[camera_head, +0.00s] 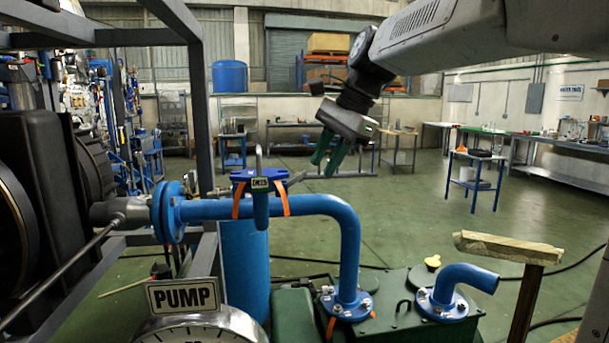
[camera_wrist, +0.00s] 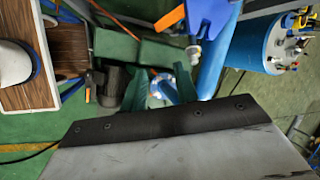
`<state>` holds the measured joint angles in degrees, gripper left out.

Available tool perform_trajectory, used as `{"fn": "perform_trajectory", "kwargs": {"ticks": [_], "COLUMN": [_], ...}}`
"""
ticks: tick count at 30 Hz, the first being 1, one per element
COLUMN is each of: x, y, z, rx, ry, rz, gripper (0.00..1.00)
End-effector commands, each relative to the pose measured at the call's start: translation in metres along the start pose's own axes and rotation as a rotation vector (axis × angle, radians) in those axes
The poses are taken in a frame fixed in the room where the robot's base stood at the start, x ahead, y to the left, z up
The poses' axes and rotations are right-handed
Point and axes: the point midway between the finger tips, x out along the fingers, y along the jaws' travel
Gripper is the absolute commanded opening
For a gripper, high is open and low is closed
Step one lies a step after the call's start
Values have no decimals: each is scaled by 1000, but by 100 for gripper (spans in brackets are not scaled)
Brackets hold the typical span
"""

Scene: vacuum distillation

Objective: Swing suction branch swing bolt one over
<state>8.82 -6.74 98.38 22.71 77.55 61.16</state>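The blue clamped fitting (camera_head: 262,200) with a small label sits on the blue pipe (camera_head: 325,205) in the head view, with orange strips hanging either side. A grey metal rod, perhaps a swing bolt (camera_head: 298,179), sticks out from its right side. In the wrist view the blue fitting (camera_wrist: 208,14) is at the top, with a metal bolt end (camera_wrist: 193,53) below it. My gripper (camera_head: 327,160) has green fingers, is open and empty, and hangs above and right of the fitting, apart from it. I cannot tell which bolt is number one.
The pipe bends down to a flange (camera_head: 346,303) on a green pump body (camera_head: 395,290). A blue elbow (camera_head: 466,277) and a wooden-topped post (camera_head: 508,247) stand to the right. A grey frame (camera_head: 200,120) and a PUMP gauge (camera_head: 200,325) are left. Air around my gripper is clear.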

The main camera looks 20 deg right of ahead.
Motion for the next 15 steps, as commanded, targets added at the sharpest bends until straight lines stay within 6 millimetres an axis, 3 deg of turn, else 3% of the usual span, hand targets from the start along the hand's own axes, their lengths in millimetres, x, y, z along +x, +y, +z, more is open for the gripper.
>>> {"fn": "perform_trajectory", "kwargs": {"ticks": [3,6,11,15], "x": [-6,-7,5,28], "y": [-32,-44,-48,-49], "z": [-13,-18,-19,-18], "rx": [128,184,205,204], "ry": [-29,-44,-50,-50], "rz": [-28,-41,-43,-42], "gripper": [30,30,30,30]}}
